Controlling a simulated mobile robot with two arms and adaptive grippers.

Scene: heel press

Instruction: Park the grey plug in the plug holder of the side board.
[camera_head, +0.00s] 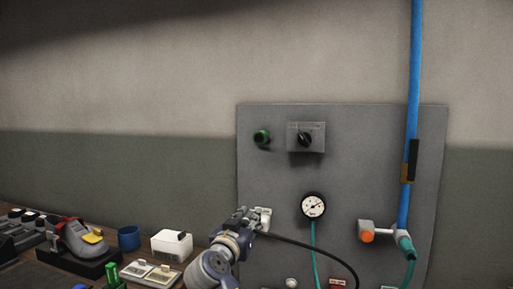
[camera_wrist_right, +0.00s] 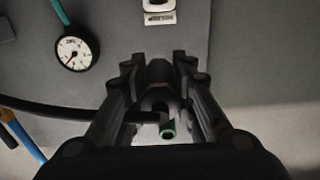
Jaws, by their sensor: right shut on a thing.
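My right gripper (camera_head: 252,219) is in front of the lower left of the grey side board (camera_head: 370,130). It is shut on the grey plug, a dark, rounded body (camera_wrist_right: 160,78) between the fingers in the right wrist view. A black cable (camera_head: 310,247) runs from the gripper to the right and curves down. A pale block (camera_head: 265,217) shows at the fingertips in the head view; I cannot tell whether it is the plug holder or part of the plug. Whether the plug touches the holder is hidden. My left gripper is not in view.
The board carries a green round fitting (camera_head: 262,136), a black rotary switch (camera_head: 305,139), a gauge (camera_head: 313,206) and an orange-ended valve (camera_head: 367,236). A blue hose (camera_head: 414,70) hangs at right. A white box (camera_head: 171,244) and blue cup (camera_head: 129,238) stand at left.

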